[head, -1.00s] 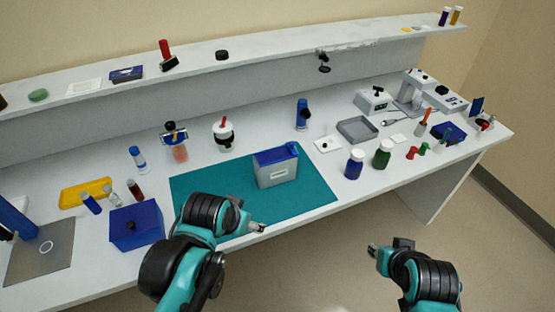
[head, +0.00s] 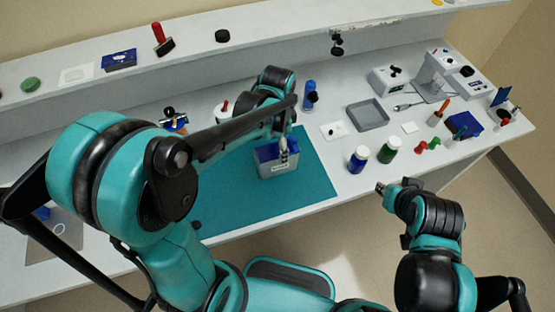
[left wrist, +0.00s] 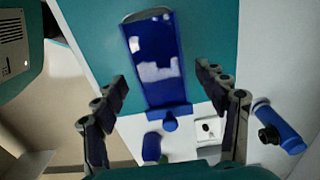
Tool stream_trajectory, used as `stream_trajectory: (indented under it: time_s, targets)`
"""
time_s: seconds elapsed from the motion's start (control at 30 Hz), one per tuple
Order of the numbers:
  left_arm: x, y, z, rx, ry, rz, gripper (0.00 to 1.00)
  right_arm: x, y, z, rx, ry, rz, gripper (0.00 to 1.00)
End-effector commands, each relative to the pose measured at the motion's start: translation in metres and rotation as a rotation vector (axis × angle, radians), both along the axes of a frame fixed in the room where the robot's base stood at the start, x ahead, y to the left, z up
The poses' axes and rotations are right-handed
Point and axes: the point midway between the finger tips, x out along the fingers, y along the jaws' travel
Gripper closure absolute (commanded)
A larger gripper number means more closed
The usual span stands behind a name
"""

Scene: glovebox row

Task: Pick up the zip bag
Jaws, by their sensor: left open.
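The zip bag (head: 278,171), a grey upright pouch-like shape with a blue top and a pale label, stands on the teal mat (head: 313,185). In the left wrist view the bag (left wrist: 152,62) is seen from above as a blue rectangle with a small blue knob at its lower end. My left gripper (head: 284,150) is at the bag's top in the head view. In the left wrist view its open fingers (left wrist: 163,88) lie on either side of the bag, with gaps to both. My right gripper (head: 381,187) is off the bench's front edge, apart from the bag; its jaw state is unclear.
A blue bottle (head: 310,95) stands behind the bag. A grey tray (head: 367,115) lies farther back.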

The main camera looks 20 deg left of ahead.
Motion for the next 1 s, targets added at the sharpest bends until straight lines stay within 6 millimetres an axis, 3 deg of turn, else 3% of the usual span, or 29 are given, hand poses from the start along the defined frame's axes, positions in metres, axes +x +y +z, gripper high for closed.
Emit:
stream_trajectory:
  time_s: [0.27,0.5,0.53,0.73,1.0]
  targets:
    - [0.0,0.001,-0.043,0.0,-0.001,0.001,0.28,0.0,0.0,-0.02,0.0,0.0,0.0,0.71]
    - [0.0,0.001,-0.045,0.0,-0.001,0.001,0.28,0.0,0.0,-0.019,0.0,0.0,0.0,0.71]
    - [0.0,0.001,-0.045,0.0,-0.001,0.001,0.3,0.0,0.0,-0.019,0.0,0.0,0.0,0.71]
    - [0.0,0.001,-0.045,0.0,-0.001,0.002,0.81,0.0,0.0,-0.019,0.0,0.0,0.0,0.71]
    - [0.0,0.001,-0.044,0.0,-0.001,0.002,0.86,0.0,0.0,-0.019,0.0,0.0,0.0,0.71]
